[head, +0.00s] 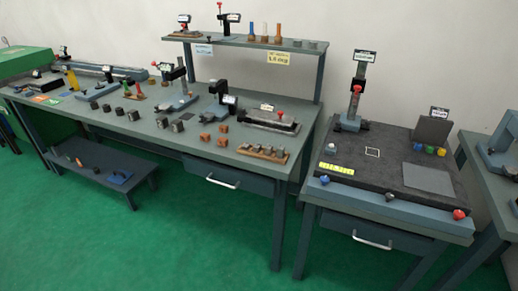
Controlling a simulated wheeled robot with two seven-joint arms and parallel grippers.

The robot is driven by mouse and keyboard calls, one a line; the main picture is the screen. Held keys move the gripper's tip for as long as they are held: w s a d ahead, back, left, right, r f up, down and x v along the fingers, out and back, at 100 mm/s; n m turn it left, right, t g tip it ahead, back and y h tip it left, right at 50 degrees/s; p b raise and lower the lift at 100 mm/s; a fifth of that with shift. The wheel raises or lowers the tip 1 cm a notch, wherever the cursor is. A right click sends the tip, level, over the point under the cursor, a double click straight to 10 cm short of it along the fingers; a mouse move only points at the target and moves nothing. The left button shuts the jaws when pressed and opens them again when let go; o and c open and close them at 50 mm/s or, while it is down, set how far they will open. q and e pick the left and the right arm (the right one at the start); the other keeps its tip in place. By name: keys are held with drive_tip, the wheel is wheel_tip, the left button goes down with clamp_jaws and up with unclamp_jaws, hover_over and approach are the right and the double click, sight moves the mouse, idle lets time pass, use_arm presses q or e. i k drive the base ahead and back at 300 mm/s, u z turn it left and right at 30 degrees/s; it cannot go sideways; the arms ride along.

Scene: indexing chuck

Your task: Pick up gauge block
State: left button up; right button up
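I cannot tell for certain which item is the gauge block. Several small dark grey blocks (177,126) stand on the long workbench (150,134), and several copper-coloured blocks (205,138) sit to their right. A wooden holder (262,153) with small upright pieces stands near the bench's front right corner. A small pale piece (332,148) stands on the black surface plate (385,170) at the right, behind a yellow label (336,169). Labels are too small to read. Neither of my grippers shows in the head view.
A raised shelf (290,46) stands at the bench's back. A height stand (354,95), a grey upright block (433,129) and several coloured knobs (429,150) stand on the surface plate. A low table (95,168) is at front left. Green floor (200,235) is clear in front.

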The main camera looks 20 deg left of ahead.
sight(281, 149)
drive_tip(key=z, duration=0.75)
drive_tip(key=k, duration=0.15)
drive_tip(key=u, duration=1.7)
drive_tip(key=i, duration=1.1)
drive_tip(key=z, duration=0.45)
